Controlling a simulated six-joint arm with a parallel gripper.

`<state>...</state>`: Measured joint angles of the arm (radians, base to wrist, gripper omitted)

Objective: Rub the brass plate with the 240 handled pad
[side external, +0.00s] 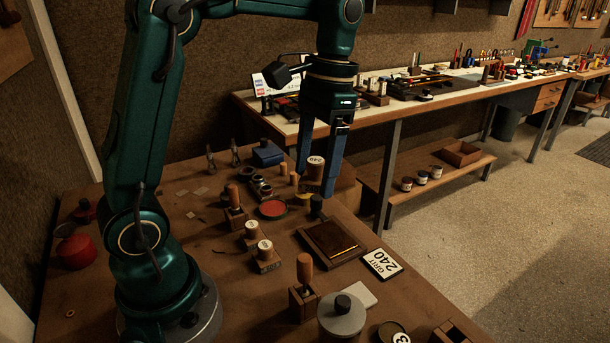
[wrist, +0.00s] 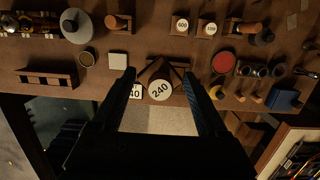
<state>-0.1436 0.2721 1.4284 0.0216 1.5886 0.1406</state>
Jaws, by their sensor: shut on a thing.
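My gripper (side external: 314,184) is shut on the 240 handled pad (side external: 316,161), whose round pale top is marked 240. In the wrist view the pad's top (wrist: 160,89) sits between the two fingers. The gripper holds it above the bench, behind the brass plate in the side view. The brass plate (side external: 335,243) lies in a dark wooden tray and shows a bright golden streak near its front edge. In the wrist view the held pad hides part of the tray. The pad's underside cannot be seen.
A GRIT 240 card (side external: 383,262) lies right of the tray. Two other handled pads (side external: 251,229) (side external: 265,249) stand in blocks to the left. A red dish (side external: 272,208), a wooden-handled tool (side external: 304,275) and a grey round container (side external: 341,314) stand nearby.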

